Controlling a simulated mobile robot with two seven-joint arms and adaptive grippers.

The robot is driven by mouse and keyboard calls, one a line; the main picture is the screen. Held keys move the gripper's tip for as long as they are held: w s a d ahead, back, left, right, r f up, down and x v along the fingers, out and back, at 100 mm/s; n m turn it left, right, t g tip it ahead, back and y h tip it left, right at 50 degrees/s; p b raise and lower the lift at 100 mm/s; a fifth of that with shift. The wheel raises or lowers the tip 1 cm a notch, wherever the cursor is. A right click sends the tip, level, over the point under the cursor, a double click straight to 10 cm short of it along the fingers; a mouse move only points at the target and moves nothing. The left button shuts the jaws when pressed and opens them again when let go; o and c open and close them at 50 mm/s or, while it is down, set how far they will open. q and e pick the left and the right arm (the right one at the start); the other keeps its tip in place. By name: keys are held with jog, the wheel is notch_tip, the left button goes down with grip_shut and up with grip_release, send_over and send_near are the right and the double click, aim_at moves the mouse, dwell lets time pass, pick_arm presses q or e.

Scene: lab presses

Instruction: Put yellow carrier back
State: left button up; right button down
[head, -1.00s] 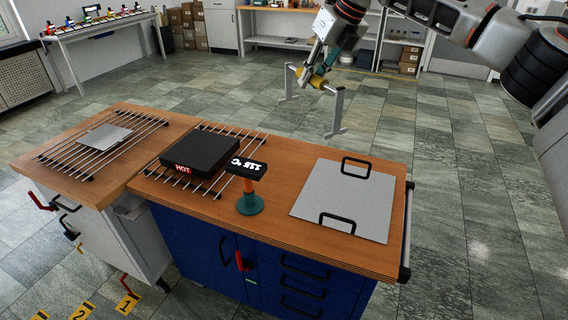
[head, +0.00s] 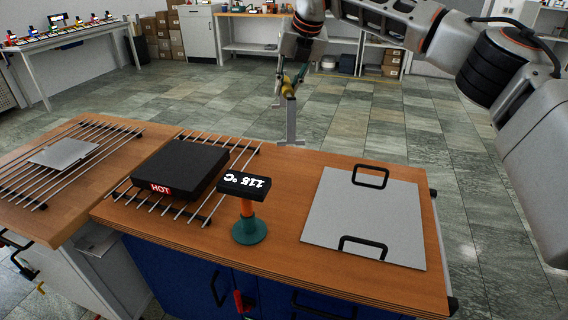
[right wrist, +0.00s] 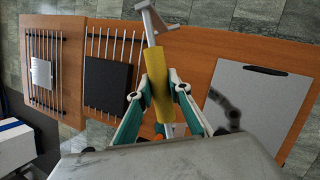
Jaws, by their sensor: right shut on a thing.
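The yellow carrier has a yellow grip bar (head: 287,88) and a grey metal frame with upright legs (head: 291,122). My right gripper (head: 289,78) is shut on the yellow bar and holds the carrier near the far edge of the wooden bench; its lower end appears in front of or above that edge. I see the carrier nearly end-on. In the right wrist view the yellow bar (right wrist: 160,94) lies between the teal fingers of my right gripper (right wrist: 160,98), and a grey leg extends beyond it. My left gripper is not in view.
On the bench (head: 285,270) stand a black hot block (head: 182,167) on a rod rack, a 115 °C display (head: 245,186) on a stand, and a grey plate (head: 365,220) with two black handles. A second rack with a small plate (head: 63,154) is left. Bare wood lies between display and plate.

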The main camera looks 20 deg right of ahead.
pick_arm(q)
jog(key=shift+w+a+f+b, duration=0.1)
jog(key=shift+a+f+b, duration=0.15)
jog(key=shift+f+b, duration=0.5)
pick_arm(e)
notch_tip(320, 180, down, 18)
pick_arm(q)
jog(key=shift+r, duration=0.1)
pick_arm(e)
jog(key=shift+f, duration=0.1)
jog(key=c, duration=1.9)
grip_release()
jog(key=shift+f, duration=0.2)
pick_arm(q)
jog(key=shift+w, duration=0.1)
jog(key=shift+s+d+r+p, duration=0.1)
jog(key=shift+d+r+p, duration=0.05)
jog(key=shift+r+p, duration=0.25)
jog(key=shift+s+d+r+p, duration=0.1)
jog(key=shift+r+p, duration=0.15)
jog(key=shift+p, duration=0.2)
pick_arm(e)
jog(key=v, duration=1.2)
jog(key=shift+r, duration=0.1)
